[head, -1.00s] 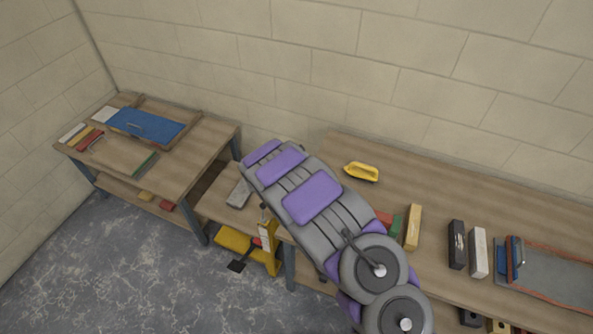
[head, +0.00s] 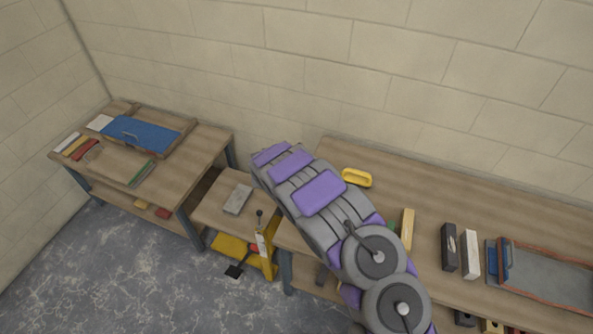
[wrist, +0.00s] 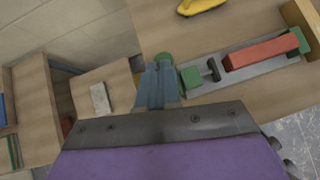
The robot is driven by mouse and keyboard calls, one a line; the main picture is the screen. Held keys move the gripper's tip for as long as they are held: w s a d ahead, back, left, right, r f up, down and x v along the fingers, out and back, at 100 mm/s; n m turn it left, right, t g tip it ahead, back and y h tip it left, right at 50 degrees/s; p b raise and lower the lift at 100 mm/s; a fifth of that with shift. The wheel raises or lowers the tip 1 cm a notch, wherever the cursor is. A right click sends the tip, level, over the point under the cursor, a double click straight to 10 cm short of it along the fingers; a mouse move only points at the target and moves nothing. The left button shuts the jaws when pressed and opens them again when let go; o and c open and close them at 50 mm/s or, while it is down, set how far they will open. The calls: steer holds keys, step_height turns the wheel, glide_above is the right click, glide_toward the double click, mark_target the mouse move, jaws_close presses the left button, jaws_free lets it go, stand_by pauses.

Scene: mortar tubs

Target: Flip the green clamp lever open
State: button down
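In the wrist view, my gripper (wrist: 159,66) points away with its two blue-grey fingers side by side and close together, apparently shut. A round green knob (wrist: 163,57), which looks like the end of the clamp lever, shows just past the fingertips; I cannot tell whether they touch it. To its right is the green clamp block (wrist: 191,79) with a black T-handle (wrist: 212,70) on a grey vise bed. A red block (wrist: 262,52) lies along this bed, up to a green end jaw (wrist: 299,41). In the head view, my arm hides the gripper and most of the vise.
A yellow float (head: 357,178) lies on the bench behind the vise. A wooden block (head: 407,229), a black block (head: 449,247) and a white block (head: 470,254) stand to the right. A grey brick (head: 237,199) lies on the lower table at left. A yellow stand (head: 262,250) is below.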

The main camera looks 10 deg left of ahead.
steer(key=shift+d, duration=0.2)
steer(key=v, duration=1.3)
steer(key=shift+a, duration=0.25)
steer(key=shift+a+f, duration=0.1)
steer(key=shift+a, duration=0.2)
